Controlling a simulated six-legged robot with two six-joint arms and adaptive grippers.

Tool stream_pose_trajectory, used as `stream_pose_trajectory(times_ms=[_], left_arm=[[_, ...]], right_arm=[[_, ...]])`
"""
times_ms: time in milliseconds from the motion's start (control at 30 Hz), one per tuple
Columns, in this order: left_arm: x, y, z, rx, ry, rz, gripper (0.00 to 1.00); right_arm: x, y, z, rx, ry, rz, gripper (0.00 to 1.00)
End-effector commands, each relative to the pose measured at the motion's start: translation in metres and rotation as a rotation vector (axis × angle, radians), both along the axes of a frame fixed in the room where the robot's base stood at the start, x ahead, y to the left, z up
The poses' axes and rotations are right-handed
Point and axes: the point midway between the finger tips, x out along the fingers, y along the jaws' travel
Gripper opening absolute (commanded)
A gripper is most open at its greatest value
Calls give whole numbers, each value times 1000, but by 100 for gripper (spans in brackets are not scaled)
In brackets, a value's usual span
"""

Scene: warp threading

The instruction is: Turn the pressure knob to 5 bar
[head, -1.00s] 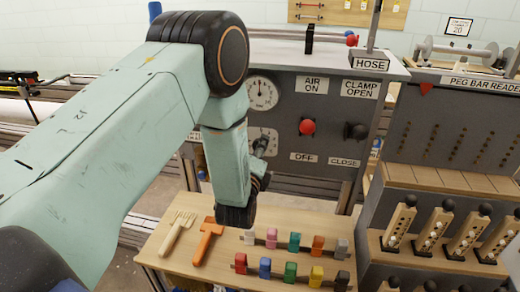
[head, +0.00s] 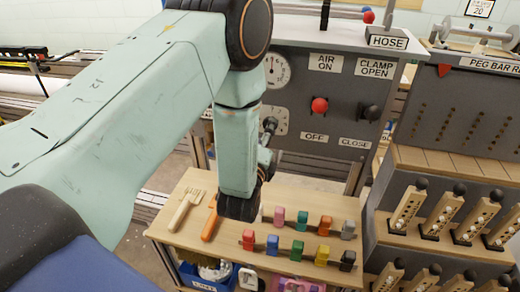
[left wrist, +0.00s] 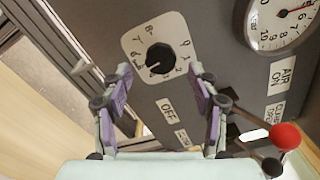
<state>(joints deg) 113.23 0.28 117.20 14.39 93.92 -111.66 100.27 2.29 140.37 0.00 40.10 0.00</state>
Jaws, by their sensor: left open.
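The pressure knob (left wrist: 159,58) is a black round knob on a white numbered plate (left wrist: 140,42) on the grey panel. Its pale pointer mark points toward the lower left in the left wrist view. In the head view the knob (head: 270,124) shows just past my left gripper (head: 266,150), partly overlapped by my arm. My left gripper (left wrist: 160,88) is open and empty. Its two fingers stand apart on either side below the knob in the wrist view, with no visible contact. A round pressure gauge (left wrist: 283,20) sits beside it; its reading is too small to tell. My right gripper is not in view.
A red-tipped lever (head: 319,105) and a black-tipped lever (head: 369,113) stick out of the panel to the right of the knob. A wooden table (head: 172,238) below holds a fork-like comb, an orange tool and several coloured blocks. A peg rack (head: 455,125) stands at right.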

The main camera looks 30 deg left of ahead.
Motion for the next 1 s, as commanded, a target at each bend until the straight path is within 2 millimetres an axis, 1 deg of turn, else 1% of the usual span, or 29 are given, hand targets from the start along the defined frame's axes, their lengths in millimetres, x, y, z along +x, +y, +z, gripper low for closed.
stream_pose_trajectory(times_ms=[33,200,300,400,567,867,933,1000], left_arm=[[-12,-4,-1,1,5,-3,60],[-44,-13,-1,2,4,-3,60],[-59,-17,0,1,3,-2,60],[-69,-19,0,2,1,-1,60],[-76,-20,1,2,-2,0,60],[-76,-20,1,1,-3,1,60],[-74,-20,2,1,-15,1,60],[-69,-19,4,0,-37,3,60]], right_arm=[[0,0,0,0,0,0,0],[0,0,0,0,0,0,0],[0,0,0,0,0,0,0],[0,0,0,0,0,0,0],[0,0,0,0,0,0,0],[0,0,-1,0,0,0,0],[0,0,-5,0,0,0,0],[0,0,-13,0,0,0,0]])
